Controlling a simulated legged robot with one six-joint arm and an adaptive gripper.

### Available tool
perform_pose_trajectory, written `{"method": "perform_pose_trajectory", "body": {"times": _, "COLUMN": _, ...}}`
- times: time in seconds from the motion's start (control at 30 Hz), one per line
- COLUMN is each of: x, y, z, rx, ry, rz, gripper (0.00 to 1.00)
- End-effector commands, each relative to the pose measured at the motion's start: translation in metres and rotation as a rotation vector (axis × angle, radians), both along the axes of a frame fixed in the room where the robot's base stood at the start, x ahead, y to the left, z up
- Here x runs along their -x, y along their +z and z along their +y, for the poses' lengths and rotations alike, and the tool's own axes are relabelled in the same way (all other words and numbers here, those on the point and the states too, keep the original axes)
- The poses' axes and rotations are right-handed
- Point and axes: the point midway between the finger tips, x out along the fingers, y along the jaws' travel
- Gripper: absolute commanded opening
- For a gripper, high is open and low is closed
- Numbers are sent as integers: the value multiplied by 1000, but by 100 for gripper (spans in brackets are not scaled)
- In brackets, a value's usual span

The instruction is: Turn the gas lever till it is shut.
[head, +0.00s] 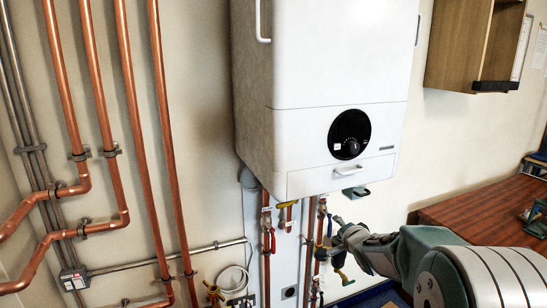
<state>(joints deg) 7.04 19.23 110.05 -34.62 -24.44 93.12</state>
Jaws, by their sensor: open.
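Under the white boiler (330,90), a row of copper pipes carries small valve levers. A yellow lever (287,204) lies nearly level just below the casing, on the left of the row. Another yellow piece (344,276) shows just below my gripper; I cannot tell which of the two is the gas lever. A red lever (272,240) hangs down on the left pipe, and a blue one (329,226) is beside my gripper. My gripper (337,232) reaches in from the right, open, at the right-hand pipes. It partly hides the valves there, and contact cannot be told.
Bare copper pipes (133,100) run up the wall on the left. A wooden desk (455,216) stands at the right behind my arm, and a wall cabinet (465,45) hangs above it. The boiler's underside is close above my gripper.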

Motion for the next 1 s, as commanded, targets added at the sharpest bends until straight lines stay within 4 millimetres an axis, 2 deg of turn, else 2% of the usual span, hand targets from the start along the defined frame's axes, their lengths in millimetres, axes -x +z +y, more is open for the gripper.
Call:
{"method": "perform_pose_trajectory", "body": {"times": 0.03, "x": 13, "y": 14, "z": -1, "rx": 58, "ry": -12, "rz": 10, "gripper": 61}}
{"method": "perform_pose_trajectory", "body": {"times": 0.2, "x": 66, "y": 41, "z": -8, "rx": 274, "ry": -37, "rz": 101, "gripper": 61}}
{"method": "perform_pose_trajectory", "body": {"times": 0.47, "x": 163, "y": 61, "z": -9, "rx": 548, "ry": 24, "rz": 285, "gripper": 61}}
{"method": "perform_pose_trajectory", "body": {"times": 0.67, "x": 246, "y": 58, "z": 0, "rx": 712, "ry": 165, "rz": 433, "gripper": 61}}
{"method": "perform_pose_trajectory", "body": {"times": 0.9, "x": 346, "y": 41, "z": 19, "rx": 859, "ry": 433, "rz": 565, "gripper": 61}}
{"method": "perform_pose_trajectory", "body": {"times": 1.0, "x": 378, "y": 32, "z": 26, "rx": 897, "ry": 539, "rz": 592, "gripper": 61}}
